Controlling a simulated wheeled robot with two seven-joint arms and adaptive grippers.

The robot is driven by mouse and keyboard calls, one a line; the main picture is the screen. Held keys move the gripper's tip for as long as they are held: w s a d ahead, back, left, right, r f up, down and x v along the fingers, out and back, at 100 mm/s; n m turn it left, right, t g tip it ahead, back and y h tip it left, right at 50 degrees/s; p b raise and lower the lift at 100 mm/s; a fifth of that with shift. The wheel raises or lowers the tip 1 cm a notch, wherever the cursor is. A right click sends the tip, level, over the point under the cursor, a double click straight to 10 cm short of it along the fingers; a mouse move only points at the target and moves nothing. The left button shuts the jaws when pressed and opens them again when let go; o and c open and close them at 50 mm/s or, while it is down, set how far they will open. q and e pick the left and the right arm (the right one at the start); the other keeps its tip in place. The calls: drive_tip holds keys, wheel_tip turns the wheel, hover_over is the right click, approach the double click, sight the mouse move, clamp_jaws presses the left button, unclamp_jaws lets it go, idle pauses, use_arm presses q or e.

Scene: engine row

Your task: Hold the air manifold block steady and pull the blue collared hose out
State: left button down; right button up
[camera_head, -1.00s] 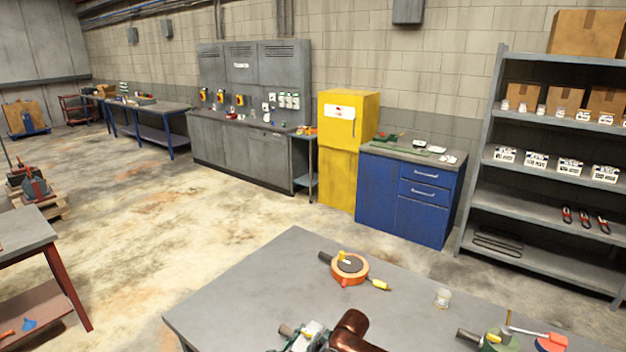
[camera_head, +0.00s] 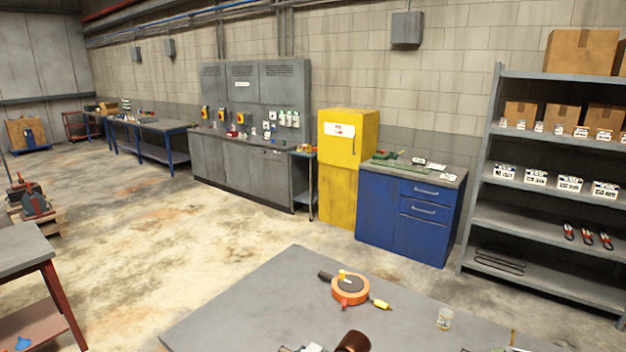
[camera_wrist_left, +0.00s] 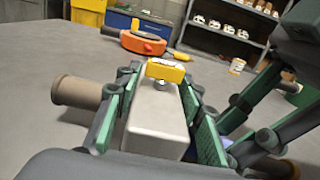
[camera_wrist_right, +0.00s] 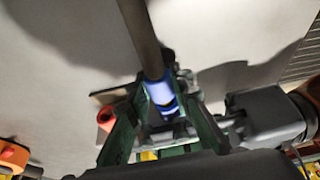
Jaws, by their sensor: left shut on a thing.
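My left gripper (camera_wrist_left: 152,108) is shut on a pale grey block (camera_wrist_left: 158,125), which I take to be the air manifold block, with a yellow fitting (camera_wrist_left: 166,72) at its far end. A brown cylinder (camera_wrist_left: 80,92) lies to the left of the block; it also shows at the bottom of the head view (camera_head: 352,342). In the right wrist view a blue collar (camera_wrist_right: 160,90) on a dark grey hose (camera_wrist_right: 142,35) lies between the fingertips of my right gripper (camera_wrist_right: 164,98). I cannot tell whether these fingers press on it. The hose's inner end is hidden.
An orange round tool (camera_head: 350,289) and a small glass jar (camera_head: 445,319) stand on the grey worktable (camera_head: 260,305). Bare tabletop lies to the left of the tool. A blue cabinet (camera_head: 405,215) and a shelf rack (camera_head: 540,235) stand beyond the table.

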clamp_jaws()
drive_tip(key=shift+s+d, duration=0.2)
drive_tip(key=shift+d, duration=0.25)
drive_tip(key=shift+s+d, duration=0.15)
drive_tip(key=shift+d, duration=0.15)
drive_tip(key=shift+s+d, duration=0.45)
drive_tip(key=shift+d, duration=0.15)
drive_tip(key=shift+s+d, duration=0.4)
drive_tip(key=shift+d, duration=0.2)
idle(0.5)
drive_tip(key=shift+s+d, duration=0.45)
drive_tip(key=shift+d, duration=0.25)
drive_tip(key=shift+r, duration=3.5)
